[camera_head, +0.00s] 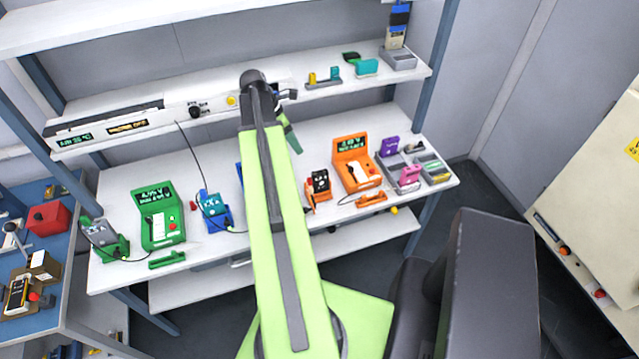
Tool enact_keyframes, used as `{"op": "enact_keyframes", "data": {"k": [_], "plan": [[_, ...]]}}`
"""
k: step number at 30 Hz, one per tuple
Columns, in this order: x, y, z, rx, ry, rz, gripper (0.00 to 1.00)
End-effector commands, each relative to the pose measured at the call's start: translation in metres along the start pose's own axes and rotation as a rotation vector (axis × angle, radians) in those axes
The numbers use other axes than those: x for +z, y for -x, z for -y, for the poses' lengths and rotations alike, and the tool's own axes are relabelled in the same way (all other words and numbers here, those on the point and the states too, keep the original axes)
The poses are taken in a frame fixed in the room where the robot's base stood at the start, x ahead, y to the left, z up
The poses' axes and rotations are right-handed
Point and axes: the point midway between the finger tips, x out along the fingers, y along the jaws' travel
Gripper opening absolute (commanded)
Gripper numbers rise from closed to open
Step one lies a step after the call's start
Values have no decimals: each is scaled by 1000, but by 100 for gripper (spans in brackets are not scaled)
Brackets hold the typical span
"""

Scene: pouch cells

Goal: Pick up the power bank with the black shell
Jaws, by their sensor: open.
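A dark, black-shelled device with a pale face (319,182) stands upright in a small orange holder right of my arm; it looks like the black power bank. Another dark device with a pale face (17,294) stands in a brown holder on the blue bench at the lower left. I cannot tell for certain which is the power bank. My pale green arm rises through the middle of the view to a dark joint above the bench.
On the white bench (115,185) stand a green meter (158,215), a blue holder (214,211), an orange meter (353,163) and a grey sorting tray (433,170). A shelf (345,82) overhangs the back. A beige cabinet (590,190) stands at right.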

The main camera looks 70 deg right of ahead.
Motion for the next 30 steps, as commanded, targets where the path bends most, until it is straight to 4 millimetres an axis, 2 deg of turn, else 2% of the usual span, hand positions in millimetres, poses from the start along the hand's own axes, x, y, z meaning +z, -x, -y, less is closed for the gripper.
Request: {"op": "enact_keyframes", "data": {"k": [5,18,26,30], "plan": [[-3,-21,0,0,-2,-1,46],[-5,-119,0,1,-4,-2,46],[-1,-126,1,1,-3,-2,46],[-1,-148,4,1,-5,-2,46]]}}
